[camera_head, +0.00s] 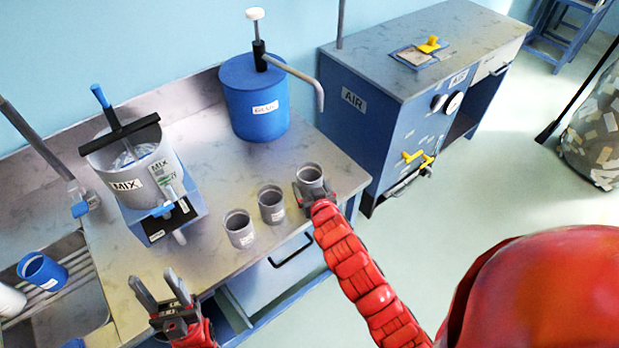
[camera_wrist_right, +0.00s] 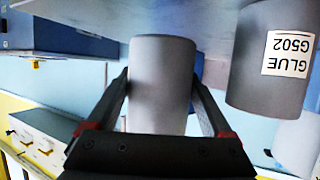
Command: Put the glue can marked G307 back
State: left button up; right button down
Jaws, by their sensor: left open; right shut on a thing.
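Three grey glue cans stand in a slanting row near the front of the bench: a left can (camera_head: 239,229), a middle can (camera_head: 271,204) and a right can (camera_head: 310,175). My right gripper (camera_head: 312,190) is shut around the right can, which is upright; I cannot tell whether its base touches the bench. In the wrist view the held can (camera_wrist_right: 162,85) shows a plain side with no label, so its mark is hidden. A neighbouring can (camera_wrist_right: 272,55) there reads GLUE G502, upside down. My left gripper (camera_head: 160,290) is open and empty at the bench's front edge.
A blue GLUE pump pot (camera_head: 257,105) stands behind the cans. A MIX bucket (camera_head: 130,172) stands to their left. A sink with a blue cup (camera_head: 42,270) is far left. A blue AIR cabinet (camera_head: 352,105) stands right of the bench.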

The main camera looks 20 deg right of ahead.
aim_at(310, 176)
jog(key=w, duration=0.1)
jog(key=w+d+p, duration=0.1)
jog(key=w, duration=0.1)
jog(key=shift+w, duration=0.25)
jog(key=shift+w+d+f, duration=0.1)
jog(key=shift+w+f, duration=0.1)
jog(key=shift+w, duration=0.15)
notch_tip(310, 176, down, 2)
jog(key=shift+s+f+p, duration=0.1)
jog(key=shift+p, duration=0.75)
jog(key=shift+f, duration=0.65)
